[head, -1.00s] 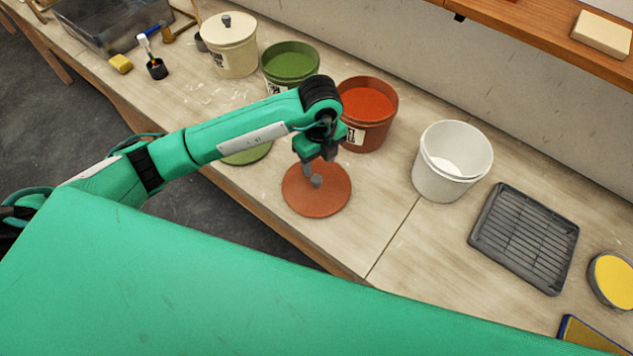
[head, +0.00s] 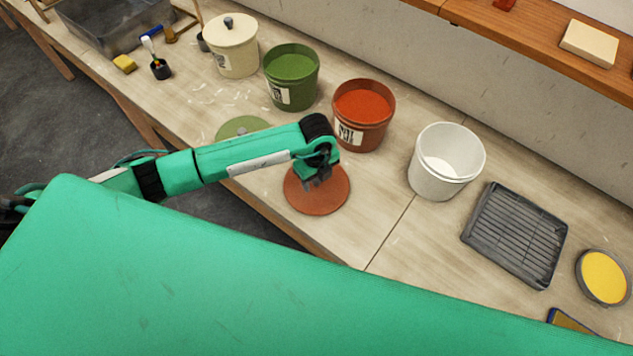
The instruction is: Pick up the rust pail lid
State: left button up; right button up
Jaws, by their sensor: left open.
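The rust pail lid (head: 328,201) is a flat reddish-brown disc lying on the workbench in the head view, in front of the rust pail (head: 363,116). My left gripper (head: 317,184) is right over the lid, pointing down, with its jaws open. The fingers hide the lid's middle, where its knob is. I cannot tell whether the fingertips touch the lid. My right gripper is not in view.
A green pail (head: 292,78) and a cream lidded pail (head: 231,46) stand behind. The green lid (head: 242,128) lies partly behind my left arm. A white bucket (head: 445,162) and a grey tray (head: 515,234) are to the right. The bench's front edge is close.

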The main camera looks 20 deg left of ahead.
pick_arm(q)
jog(key=c, duration=1.1)
